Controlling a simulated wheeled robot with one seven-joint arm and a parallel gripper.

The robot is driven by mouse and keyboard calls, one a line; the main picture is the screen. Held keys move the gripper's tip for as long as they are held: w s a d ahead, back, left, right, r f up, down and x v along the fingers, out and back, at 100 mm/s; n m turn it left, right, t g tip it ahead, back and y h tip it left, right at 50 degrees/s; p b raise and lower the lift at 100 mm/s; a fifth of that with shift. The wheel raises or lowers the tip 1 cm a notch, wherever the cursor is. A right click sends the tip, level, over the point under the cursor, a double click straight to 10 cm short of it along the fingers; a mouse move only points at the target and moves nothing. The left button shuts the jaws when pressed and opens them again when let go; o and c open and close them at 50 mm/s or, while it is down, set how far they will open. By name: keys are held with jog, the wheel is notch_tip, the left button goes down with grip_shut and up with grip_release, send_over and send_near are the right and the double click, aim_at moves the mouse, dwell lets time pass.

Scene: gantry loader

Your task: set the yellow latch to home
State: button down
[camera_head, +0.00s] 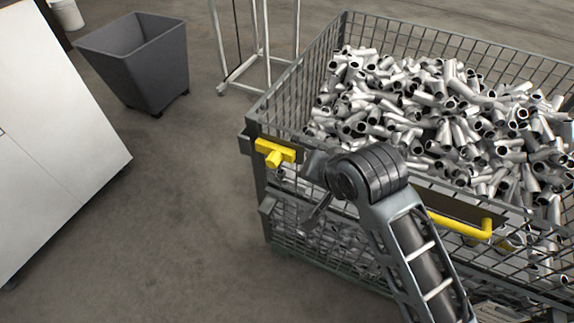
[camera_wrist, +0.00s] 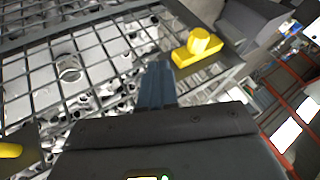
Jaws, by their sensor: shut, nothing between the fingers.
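The yellow latch (camera_head: 275,153) is a flat block with a round knob, mounted at the left end of the wire crate's front upper rail. It also shows in the wrist view (camera_wrist: 198,47), at the upper right. My gripper (camera_wrist: 157,72) is shut and empty, its fingers pointing at the crate front a little to the left of and below the latch in the wrist view. The fingers look apart from the latch. In the head view my gripper (camera_head: 312,212) is partly hidden by my wrist, to the right of and below the latch.
The wire crate (camera_head: 292,95) is full of metal pipe elbows (camera_head: 440,110). A yellow handle (camera_head: 465,228) sits on its front, right of my arm. A grey bin (camera_head: 135,65), a white cabinet (camera_head: 55,140) and a wheeled frame (camera_head: 242,88) stand around. Floor left of the crate is clear.

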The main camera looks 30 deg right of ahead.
aim_at(274, 162)
jog(key=w+a+f, duration=0.2)
jog(key=w+f, duration=0.2)
jog(key=w, duration=0.3)
jog(key=shift+w+f+p, duration=0.15)
jog(key=shift+f+p, duration=0.05)
jog(key=shift+p, duration=0.2)
jog(key=shift+a, duration=0.1)
jog(key=w+a, duration=0.2)
jog(key=shift+w+r, duration=0.1)
jog(key=shift+w, duration=0.3)
